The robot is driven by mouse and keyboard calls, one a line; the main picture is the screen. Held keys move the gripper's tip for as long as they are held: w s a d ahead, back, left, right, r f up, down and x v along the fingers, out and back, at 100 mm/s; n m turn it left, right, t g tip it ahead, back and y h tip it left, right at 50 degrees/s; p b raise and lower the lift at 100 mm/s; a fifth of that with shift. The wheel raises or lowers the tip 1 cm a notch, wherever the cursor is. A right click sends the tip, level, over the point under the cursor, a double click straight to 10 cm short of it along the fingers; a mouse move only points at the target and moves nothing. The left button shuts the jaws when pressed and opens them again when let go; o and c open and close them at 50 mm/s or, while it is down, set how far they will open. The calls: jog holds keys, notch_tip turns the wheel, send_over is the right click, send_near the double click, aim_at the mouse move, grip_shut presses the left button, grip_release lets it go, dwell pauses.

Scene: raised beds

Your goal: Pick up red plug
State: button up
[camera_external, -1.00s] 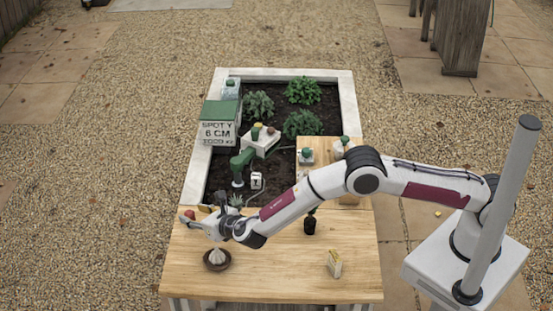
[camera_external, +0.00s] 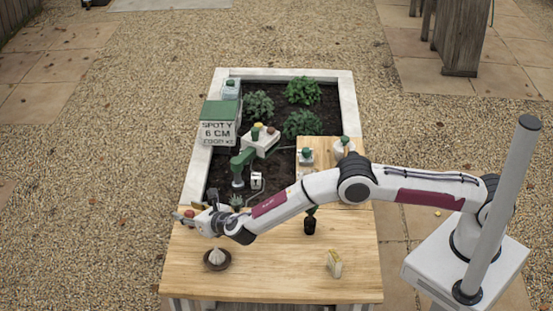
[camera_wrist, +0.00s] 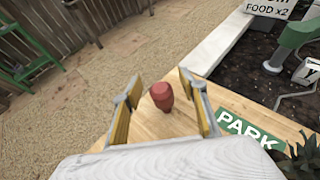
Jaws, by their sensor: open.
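In the external view the red plug (camera_external: 189,213) shows at the table's left edge, close beside my gripper (camera_external: 184,217), which partly covers that area. No contact shows.
A green PARK label (camera_wrist: 249,130) and a dark spiky plant (camera_wrist: 303,155) are right of the fingers. A brown bowl (camera_external: 217,264) and a yellowish box (camera_external: 334,263) sit on the table (camera_external: 275,280). A green drill-like tool (camera_external: 240,166) stands behind.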

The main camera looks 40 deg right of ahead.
aim_at(188, 212)
jog(key=c, duration=1.1)
jog(key=shift+r, duration=0.1)
jog(key=shift+r, duration=4.95)
